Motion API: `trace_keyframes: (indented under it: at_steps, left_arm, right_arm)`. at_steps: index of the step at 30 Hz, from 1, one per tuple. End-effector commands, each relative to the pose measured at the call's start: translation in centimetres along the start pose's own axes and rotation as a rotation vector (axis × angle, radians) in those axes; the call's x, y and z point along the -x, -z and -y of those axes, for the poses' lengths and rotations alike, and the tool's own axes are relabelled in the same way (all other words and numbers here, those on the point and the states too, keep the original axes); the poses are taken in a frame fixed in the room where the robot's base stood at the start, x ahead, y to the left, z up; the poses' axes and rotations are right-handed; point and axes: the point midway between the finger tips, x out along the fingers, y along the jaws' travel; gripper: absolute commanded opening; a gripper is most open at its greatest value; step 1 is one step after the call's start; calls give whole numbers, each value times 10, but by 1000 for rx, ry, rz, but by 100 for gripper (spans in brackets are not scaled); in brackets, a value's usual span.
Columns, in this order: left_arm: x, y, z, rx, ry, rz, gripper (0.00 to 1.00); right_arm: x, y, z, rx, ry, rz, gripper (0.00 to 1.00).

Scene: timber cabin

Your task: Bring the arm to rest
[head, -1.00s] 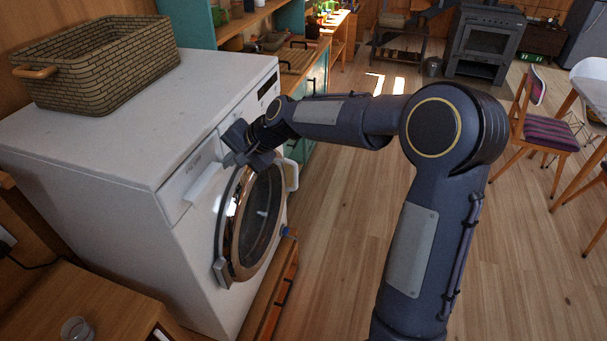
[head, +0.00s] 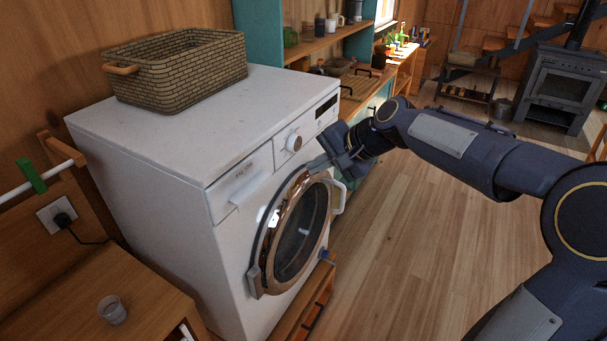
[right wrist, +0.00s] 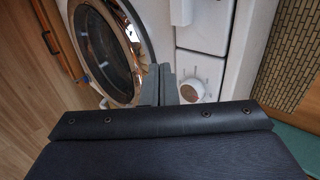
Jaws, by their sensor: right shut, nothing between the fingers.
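My right arm comes in from the right in the head view, bent at the elbow. My right gripper (head: 321,163) is in front of the washing machine (head: 150,165), near the top of its round door (head: 300,235) and below the dial (head: 293,142). It is shut and empty. In the right wrist view the fingertips (right wrist: 159,74) are together, between the door (right wrist: 108,50) and the dial (right wrist: 191,91). I cannot tell whether the fingers touch the machine. The door looks shut. My left gripper is not in view.
A wicker basket (head: 180,75) stands on the machine. A small glass (head: 113,310) stands on a wooden cabinet (head: 75,295) at lower left. A teal shelf unit (head: 262,35) is behind the machine. A black stove (head: 560,85) stands far right. The wooden floor (head: 420,230) is clear.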

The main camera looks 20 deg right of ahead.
Motion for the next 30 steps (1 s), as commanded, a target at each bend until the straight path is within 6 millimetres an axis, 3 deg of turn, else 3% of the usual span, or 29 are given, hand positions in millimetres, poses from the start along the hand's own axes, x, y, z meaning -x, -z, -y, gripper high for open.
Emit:
trace_keyframes:
  at_steps: [10,14,19,24,27,30]
  left_arm:
    - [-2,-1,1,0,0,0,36]
    - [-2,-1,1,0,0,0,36]
    - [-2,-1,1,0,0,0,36]
    - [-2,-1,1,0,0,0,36]
    - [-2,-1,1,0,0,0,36]
    - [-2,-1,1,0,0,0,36]
  right_arm:
    - [21,-3,-2,10,-5,0,0]
    - [40,-30,-22,100,-33,-7,0]
    - [76,-99,-86,339,-114,-12,0]
    - [89,-162,-159,568,-189,-2,0]
    - [88,-186,-191,662,-219,7,0]
    - [86,-199,-209,717,-236,14,0]
